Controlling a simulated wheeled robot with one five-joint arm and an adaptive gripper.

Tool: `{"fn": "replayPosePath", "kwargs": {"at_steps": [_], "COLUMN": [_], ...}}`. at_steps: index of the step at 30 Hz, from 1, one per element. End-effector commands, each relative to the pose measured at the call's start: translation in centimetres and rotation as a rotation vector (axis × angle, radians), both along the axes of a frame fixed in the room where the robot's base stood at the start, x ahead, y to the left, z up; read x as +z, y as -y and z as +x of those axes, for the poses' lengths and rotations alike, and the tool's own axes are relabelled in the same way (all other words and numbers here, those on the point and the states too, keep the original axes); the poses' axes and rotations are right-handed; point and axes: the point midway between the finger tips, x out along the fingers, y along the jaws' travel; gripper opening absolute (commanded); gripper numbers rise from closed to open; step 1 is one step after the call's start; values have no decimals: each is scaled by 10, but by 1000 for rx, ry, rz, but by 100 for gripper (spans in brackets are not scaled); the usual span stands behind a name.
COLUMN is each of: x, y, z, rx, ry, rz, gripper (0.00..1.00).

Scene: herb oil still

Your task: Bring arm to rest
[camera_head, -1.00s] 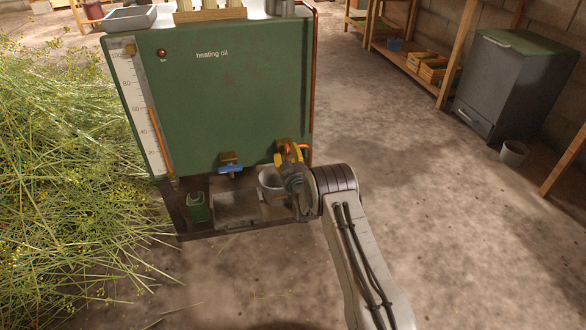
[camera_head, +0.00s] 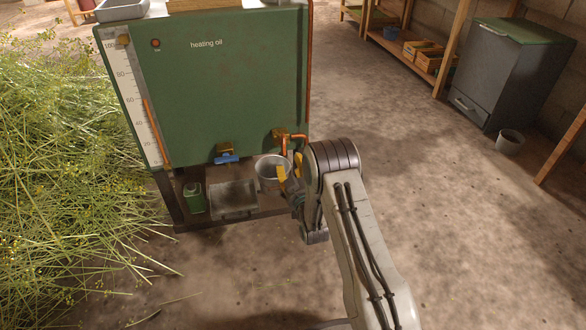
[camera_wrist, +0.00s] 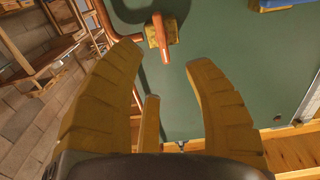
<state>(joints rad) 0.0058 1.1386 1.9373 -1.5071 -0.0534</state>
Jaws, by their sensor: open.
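My gripper (camera_head: 289,176) is open and empty, with yellow fingers, in front of the lower right of the green heating oil tank (camera_head: 225,95). Its spread fingers (camera_wrist: 160,100) also show in the wrist view. My arm reaches in from the lower right.
A blue-handled valve (camera_head: 227,157) is left of the gripper. A green can (camera_head: 194,198) and a grey tray (camera_head: 235,197) sit on the low shelf. Cut herbs (camera_head: 70,190) heap at left. A dark cabinet (camera_head: 512,70) and small pot (camera_head: 510,141) stand right. Floor between is clear.

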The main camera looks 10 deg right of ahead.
Motion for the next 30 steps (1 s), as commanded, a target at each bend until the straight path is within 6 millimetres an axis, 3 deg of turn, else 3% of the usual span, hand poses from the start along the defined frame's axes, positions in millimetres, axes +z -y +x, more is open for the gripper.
{"fn": "replayPosePath", "kwargs": {"at_steps": [22,26,30], "x": [5,31,87], "y": [0,0,0], "z": [-5,-2,0], "rx": [0,0,0], "ry": [-2,-29,-104], "rz": [0,1,5], "gripper": [47,47,47]}}
